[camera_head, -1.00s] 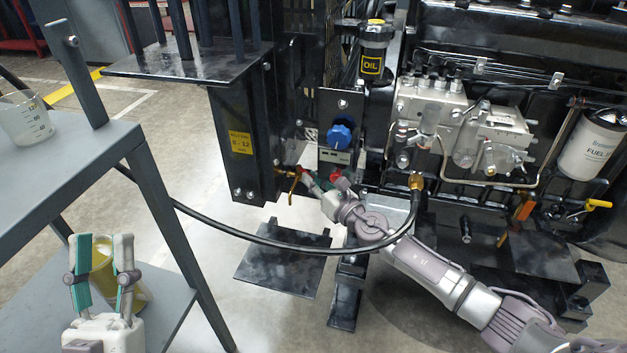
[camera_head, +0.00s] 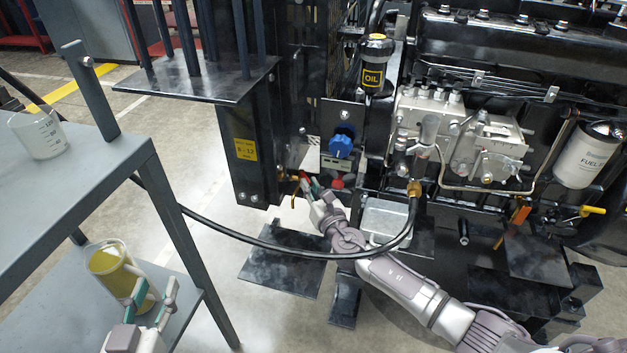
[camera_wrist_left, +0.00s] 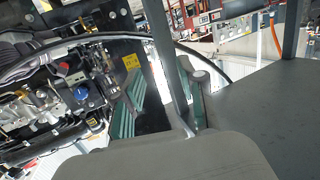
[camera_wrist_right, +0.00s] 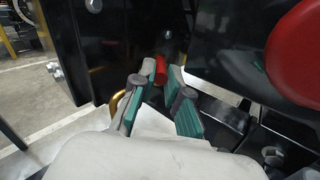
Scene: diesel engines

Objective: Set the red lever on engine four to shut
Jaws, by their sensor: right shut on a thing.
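The small red lever (camera_head: 305,183) sits low on the engine beside a black upright with a yellow label. My right gripper (camera_head: 311,190) reaches it from the lower right. In the right wrist view, the red end of the lever (camera_wrist_right: 161,68) shows between the green-padded fingertips (camera_wrist_right: 160,80), which are shut on it. The lever's base is mostly hidden, and I cannot read its setting. My left gripper (camera_head: 153,295) is open and empty near the trolley's lower shelf; its spread fingers also show in the left wrist view (camera_wrist_left: 165,105). No engine number is readable.
A round red knob (camera_wrist_right: 305,50) is close beside my right fingers. A blue knob (camera_head: 341,146) is above. A black hose (camera_head: 270,249) sags across the front. The grey trolley (camera_head: 95,190) at left bears a beaker (camera_head: 38,135) and a yellow-filled jug (camera_head: 108,268).

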